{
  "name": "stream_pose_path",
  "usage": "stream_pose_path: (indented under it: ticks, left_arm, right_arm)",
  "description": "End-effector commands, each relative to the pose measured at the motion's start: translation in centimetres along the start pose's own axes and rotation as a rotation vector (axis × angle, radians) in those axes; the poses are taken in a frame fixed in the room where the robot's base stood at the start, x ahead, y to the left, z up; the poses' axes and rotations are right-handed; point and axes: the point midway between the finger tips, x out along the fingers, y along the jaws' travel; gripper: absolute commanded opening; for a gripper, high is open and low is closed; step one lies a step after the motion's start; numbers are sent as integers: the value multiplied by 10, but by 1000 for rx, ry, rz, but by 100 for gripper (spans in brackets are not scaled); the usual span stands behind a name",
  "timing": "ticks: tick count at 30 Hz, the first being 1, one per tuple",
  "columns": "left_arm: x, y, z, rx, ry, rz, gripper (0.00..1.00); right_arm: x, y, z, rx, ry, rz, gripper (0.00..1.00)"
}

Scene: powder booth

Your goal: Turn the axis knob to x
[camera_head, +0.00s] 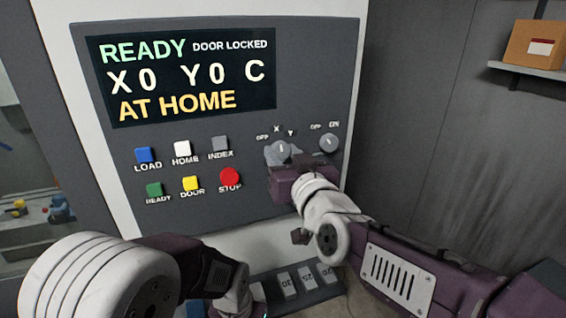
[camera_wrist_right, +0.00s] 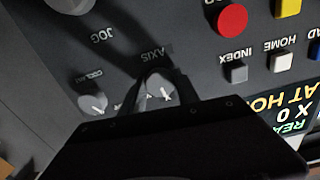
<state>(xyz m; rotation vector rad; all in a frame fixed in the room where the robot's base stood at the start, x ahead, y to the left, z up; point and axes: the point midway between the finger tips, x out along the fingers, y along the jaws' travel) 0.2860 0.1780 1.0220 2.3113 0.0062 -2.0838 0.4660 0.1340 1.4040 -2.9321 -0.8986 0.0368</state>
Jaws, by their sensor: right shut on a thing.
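The axis knob (camera_head: 281,149) is a grey round knob with a white pointer mark, on the control panel (camera_head: 320,70) below the display. OFF, X and Y labels sit around it. In the head view its mark points roughly up, near X; I cannot tell its exact setting. My right gripper (camera_head: 282,157) is shut on the knob from below. In the right wrist view its fingers (camera_wrist_right: 160,88) stand on both sides of the knob (camera_wrist_right: 158,92), and the gripper body hides part of the labels.
The display (camera_head: 185,75) reads READY, DOOR LOCKED, X0 Y0 C, AT HOME. A second knob (camera_head: 329,142) sits close to the right. The red STOP button (camera_head: 230,177) and several coloured buttons lie to the left. A box (camera_head: 535,45) stands on a shelf at upper right.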

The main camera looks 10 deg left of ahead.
Motion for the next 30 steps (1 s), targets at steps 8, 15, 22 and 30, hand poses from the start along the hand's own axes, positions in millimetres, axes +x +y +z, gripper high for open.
stream_pose_path:
  ticks: [8,15,22,30]
  left_arm:
    - [8,0,1,0,0,0,36]
    - [9,0,1,0,0,0,36]
    - [9,0,1,0,0,0,36]
    - [9,0,1,0,0,0,36]
  right_arm:
    - [0,0,-3,95,9,1,0]
    - [0,0,-4,120,9,1,0]
    - [0,0,-4,120,10,1,0]
    - [0,0,-3,119,7,1,59]
